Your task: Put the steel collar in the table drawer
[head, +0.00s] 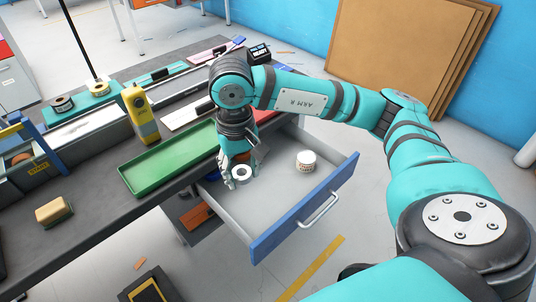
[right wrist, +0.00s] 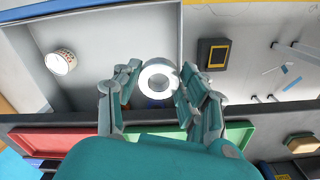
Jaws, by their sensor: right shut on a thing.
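The steel collar (head: 243,173) is a pale ring. My right gripper (head: 240,178) is shut on it and holds it over the back left part of the open table drawer, close to the table edge. In the right wrist view the collar (right wrist: 159,75) sits between the two fingertips (right wrist: 157,84), near the drawer's side wall (right wrist: 180,30). The table drawer (head: 275,190) has a grey inside and a blue front (head: 305,215) with a pale handle. My left gripper is not in view.
A white, printed round container (head: 306,161) stands inside the drawer, to the right; most of the drawer floor is bare. On the table are a green tray (head: 170,160), a yellow handheld device (head: 140,113) and a tan block (head: 54,211). Brown boards (head: 405,50) lean on the wall.

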